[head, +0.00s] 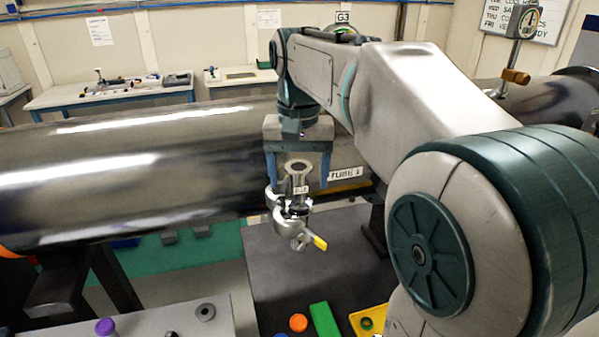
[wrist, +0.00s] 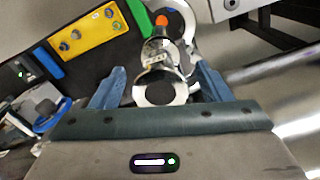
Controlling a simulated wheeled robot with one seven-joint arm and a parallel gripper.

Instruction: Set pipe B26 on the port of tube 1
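Pipe B26 (head: 300,180), a short metal pipe with a round flange on top and a white label, stands upright in front of tube 1 (head: 150,170), whose label (head: 345,173) shows beside it. Under the pipe are a metal clamp (head: 292,208) and a fitting with a yellow handle (head: 320,243). They hide the port joint, so I cannot tell whether the pipe fully rests on it. My gripper (head: 298,180) is open, its blue fingers on either side of the pipe with gaps. In the wrist view the pipe's flange (wrist: 163,91) sits between the spread fingers.
A dark table below holds an orange cap (head: 298,322), a green block (head: 324,320) and a yellow tray (head: 381,313). A grey bench (head: 165,322) at the lower left carries a purple-topped item (head: 105,327) and a grey ring (head: 205,312). A gauge (head: 523,20) rises at the upper right.

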